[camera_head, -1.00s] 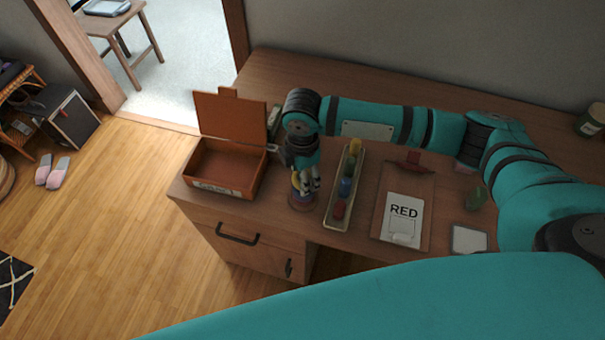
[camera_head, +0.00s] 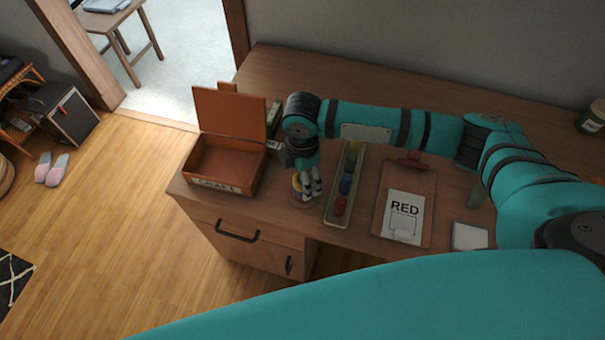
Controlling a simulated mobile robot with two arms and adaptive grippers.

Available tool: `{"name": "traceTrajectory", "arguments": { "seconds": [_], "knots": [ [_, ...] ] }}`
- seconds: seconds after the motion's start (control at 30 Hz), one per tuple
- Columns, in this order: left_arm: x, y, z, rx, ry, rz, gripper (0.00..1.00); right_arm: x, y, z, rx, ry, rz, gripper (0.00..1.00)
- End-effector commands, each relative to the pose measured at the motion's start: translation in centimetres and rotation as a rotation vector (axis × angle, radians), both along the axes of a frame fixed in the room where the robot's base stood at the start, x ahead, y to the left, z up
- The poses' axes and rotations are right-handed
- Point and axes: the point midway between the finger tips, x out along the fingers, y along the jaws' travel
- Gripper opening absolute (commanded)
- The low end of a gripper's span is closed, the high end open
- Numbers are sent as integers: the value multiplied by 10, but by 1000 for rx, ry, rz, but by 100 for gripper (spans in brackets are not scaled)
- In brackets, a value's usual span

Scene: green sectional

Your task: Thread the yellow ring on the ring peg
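The yellow ring (camera_head: 296,183) shows as a small yellow patch at the left side of my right gripper (camera_head: 310,193), over the ring peg (camera_head: 301,201). The peg has a dark, purplish round base near the front edge of the desk. My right gripper points down at the peg, its fingers close against the ring and hiding part of it. The peg's post is hidden, so I cannot tell whether the ring is around it. The finger gap is too small to judge. My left gripper is out of view.
An open wooden box (camera_head: 222,185) stands left of the peg. A long tray (camera_head: 332,222) with several coloured pieces lies close on the right. A drawer is below.

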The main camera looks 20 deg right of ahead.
Motion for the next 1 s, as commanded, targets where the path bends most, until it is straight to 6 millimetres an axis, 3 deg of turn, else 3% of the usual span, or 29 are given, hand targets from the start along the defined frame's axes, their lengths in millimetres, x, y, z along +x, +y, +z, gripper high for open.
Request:
{"name": "traceTrajectory", "arguments": {
  "seconds": [0.37, 0.47, 0.8, 1.0],
  "knots": [
    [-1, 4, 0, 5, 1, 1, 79, 1, 0, 6, 1, -2, 0, 79],
    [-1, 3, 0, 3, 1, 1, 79, 1, 0, 20, 1, -2, -1, 79],
    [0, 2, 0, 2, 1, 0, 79, 1, 0, 91, 2, -3, 1, 79],
    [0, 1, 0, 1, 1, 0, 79, 0, 0, 115, 0, -1, 0, 79]
  ]
}}
